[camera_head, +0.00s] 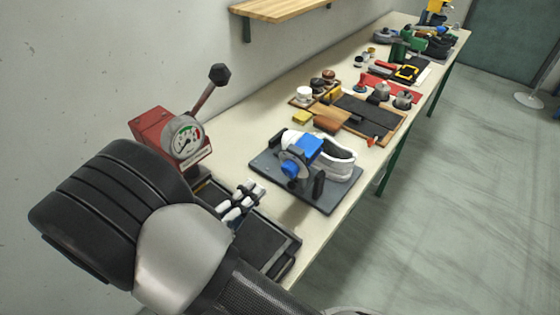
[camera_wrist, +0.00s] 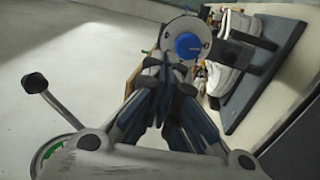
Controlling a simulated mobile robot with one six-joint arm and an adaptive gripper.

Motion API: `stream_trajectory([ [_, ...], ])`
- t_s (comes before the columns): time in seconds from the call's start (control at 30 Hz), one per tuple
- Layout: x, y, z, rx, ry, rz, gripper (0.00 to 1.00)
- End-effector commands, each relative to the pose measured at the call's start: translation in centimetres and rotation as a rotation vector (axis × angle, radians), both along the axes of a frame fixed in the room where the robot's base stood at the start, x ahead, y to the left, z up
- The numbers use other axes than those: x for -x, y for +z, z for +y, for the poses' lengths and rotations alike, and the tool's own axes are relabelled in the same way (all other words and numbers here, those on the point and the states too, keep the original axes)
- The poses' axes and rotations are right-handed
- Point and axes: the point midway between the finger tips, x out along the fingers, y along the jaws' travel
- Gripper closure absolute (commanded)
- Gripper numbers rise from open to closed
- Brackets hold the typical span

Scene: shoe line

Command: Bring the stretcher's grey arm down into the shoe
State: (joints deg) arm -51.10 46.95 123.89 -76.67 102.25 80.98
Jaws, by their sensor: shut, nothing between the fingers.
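The stretcher stands on a dark base plate (camera_head: 268,170), with a blue block (camera_head: 308,149) and a grey disc with a blue centre (camera_head: 290,168) beside a white shoe (camera_head: 338,155). In the wrist view the grey disc (camera_wrist: 201,29) appears just beyond the fingertips, with the shoe (camera_wrist: 232,48) to its right. I cannot clearly make out the grey arm or how far it is down. My gripper (camera_head: 259,190) is shut and empty, left of the stretcher; it also shows in the wrist view (camera_wrist: 168,62). I cannot tell whether its tips touch the disc.
A red gauge box (camera_head: 168,137) with a black-knobbed lever (camera_head: 208,90) stands behind my arm at the left. A dark tray (camera_head: 262,242) lies under my gripper. A wooden board (camera_head: 391,133) with tools and several other items lie farther along the bench. A shelf (camera_head: 280,8) hangs above.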

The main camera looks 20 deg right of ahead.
Motion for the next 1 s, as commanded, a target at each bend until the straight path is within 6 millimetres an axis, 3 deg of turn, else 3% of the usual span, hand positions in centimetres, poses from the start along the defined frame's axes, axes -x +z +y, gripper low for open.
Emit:
stream_trajectory([
  [0.2,-2.8,0.8,-4.1,-0.001,-0.007,-0.001,1.0],
  [0.43,-5.0,1.5,-7.1,-0.001,-0.004,-0.001,1.0],
  [0.63,-5.9,1.8,-8.2,0.0,-0.002,0.001,1.0],
  [1.0,-6.0,1.9,-8.3,0.001,0.0,0.001,1.0],
])
